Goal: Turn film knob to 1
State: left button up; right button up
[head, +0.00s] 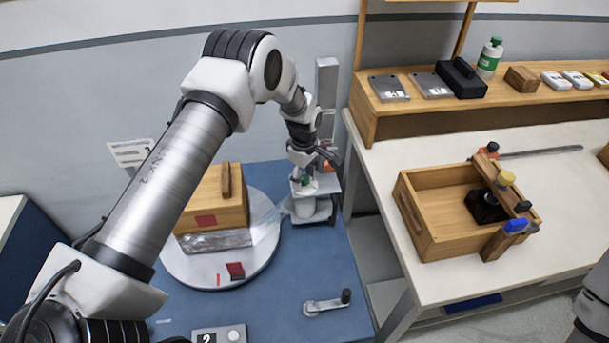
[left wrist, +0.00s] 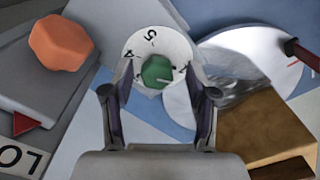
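A green knob (left wrist: 157,72) sits in the middle of a white dial (left wrist: 150,42) in the left wrist view. A pale line on the knob points roughly right. The green knob (head: 306,181) also shows small in the head view, on the grey station. My left gripper (left wrist: 160,76) is open, one finger on each side of the knob; I cannot tell whether they touch it. It also shows in the head view (head: 314,165). My right gripper is out of view.
An orange knob (left wrist: 60,42) stands beside the dial, near a red triangle and partly visible lettering. A round white turntable (head: 188,270) bears a wooden box (head: 212,205). A crank (head: 327,304) lies in front. A wooden crate (head: 432,235) stands on the right table.

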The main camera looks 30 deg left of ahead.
aim_at(304, 177)
pick_arm(q)
jog(key=shift+w+r, duration=0.1)
notch_tip(304, 177, up, 12)
dwell(0.4)
dwell(0.3)
